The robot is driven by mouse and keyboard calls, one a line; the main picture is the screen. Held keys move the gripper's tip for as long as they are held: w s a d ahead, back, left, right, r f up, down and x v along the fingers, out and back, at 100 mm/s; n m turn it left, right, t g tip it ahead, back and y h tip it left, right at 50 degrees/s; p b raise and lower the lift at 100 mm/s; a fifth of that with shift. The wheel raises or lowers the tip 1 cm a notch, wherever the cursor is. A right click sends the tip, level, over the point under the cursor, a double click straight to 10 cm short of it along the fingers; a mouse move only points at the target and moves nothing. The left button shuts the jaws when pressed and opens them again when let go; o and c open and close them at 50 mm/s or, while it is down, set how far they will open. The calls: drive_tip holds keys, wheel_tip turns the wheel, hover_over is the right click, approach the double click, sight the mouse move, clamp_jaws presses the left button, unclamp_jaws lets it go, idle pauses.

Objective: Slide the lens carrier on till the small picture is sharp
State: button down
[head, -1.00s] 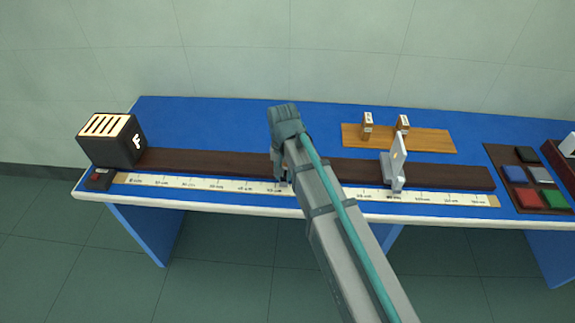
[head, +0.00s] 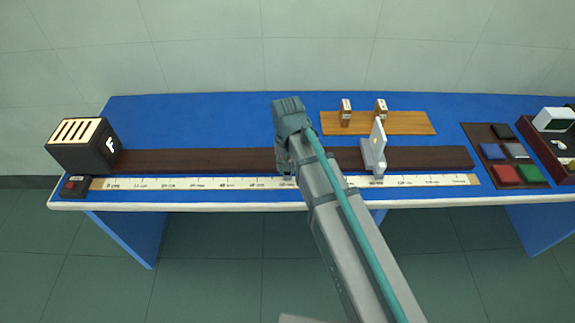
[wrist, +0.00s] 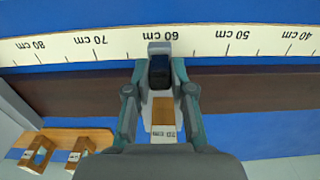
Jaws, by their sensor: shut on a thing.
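My gripper (wrist: 160,84) is shut on the lens carrier (wrist: 163,110), which shows a brown block and a pale label between the fingers. In the wrist view the carrier is over the dark rail, with a grey part beside the scale just past the 60 cm mark. In the head view my gripper (head: 285,168) is at the rail's middle and hides most of the carrier. The black lamp box (head: 80,150) marked F stands at the rail's left end. The pale upright screen (head: 378,140) stands right of my gripper, with a small bright spot; its sharpness cannot be told.
The dark rail (head: 200,160) lies on the blue bench, with a white scale (head: 210,183) along its front. Behind it a wooden board (head: 415,124) holds two small holders. A tray of coloured squares (head: 486,152) is at right. The rail between gripper and screen looks clear.

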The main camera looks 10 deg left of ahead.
drive_tip(key=c, duration=1)
unclamp_jaws()
wheel_tip(320, 180, up, 12)
